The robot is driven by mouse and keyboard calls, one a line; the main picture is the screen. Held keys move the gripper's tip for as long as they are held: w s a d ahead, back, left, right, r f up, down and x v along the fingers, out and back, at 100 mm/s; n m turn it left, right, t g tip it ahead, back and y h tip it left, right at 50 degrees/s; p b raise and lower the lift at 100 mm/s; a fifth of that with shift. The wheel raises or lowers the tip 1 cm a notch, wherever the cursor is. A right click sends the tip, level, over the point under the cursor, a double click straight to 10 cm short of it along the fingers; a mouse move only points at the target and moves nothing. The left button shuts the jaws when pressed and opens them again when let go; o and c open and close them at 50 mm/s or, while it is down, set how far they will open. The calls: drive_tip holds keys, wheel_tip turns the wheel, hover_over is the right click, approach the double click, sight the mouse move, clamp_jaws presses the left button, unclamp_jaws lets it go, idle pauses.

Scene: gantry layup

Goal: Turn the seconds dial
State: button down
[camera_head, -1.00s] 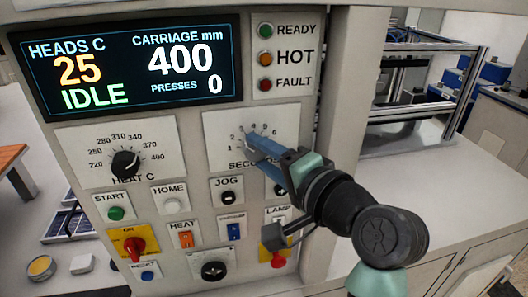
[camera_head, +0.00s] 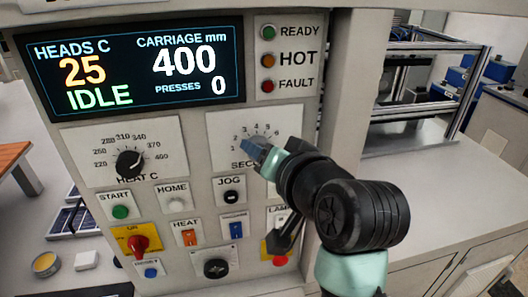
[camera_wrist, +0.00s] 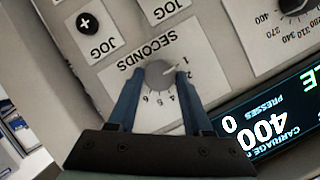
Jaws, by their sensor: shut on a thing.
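The seconds dial (camera_wrist: 160,74) is a grey round knob on a white plate (camera_wrist: 185,48) with a printed scale of small numbers. In the wrist view the two blue fingers of my gripper (camera_wrist: 161,88) stand on either side of the knob and are shut on it. In the head view my gripper (camera_head: 258,150) reaches the seconds plate (camera_head: 226,124) from the lower right. There the fingers and wrist hide the knob and part of the word SECONDS.
The heat dial (camera_head: 130,163) is left of the seconds plate. The display (camera_head: 135,68) above reads 25, IDLE, 400 and presses 0. Below are the start button (camera_head: 120,212), jog button (camera_head: 231,196) and red-yellow switch (camera_head: 138,243). My arm covers the lower right controls.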

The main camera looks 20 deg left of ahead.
idle(0.3)
drive_tip(key=shift+c, duration=1.6)
unclamp_jaws()
drive_tip(key=b+v, duration=0.3)
drive_tip(key=v, duration=1)
drive_tip(key=shift+a+r, duration=0.15)
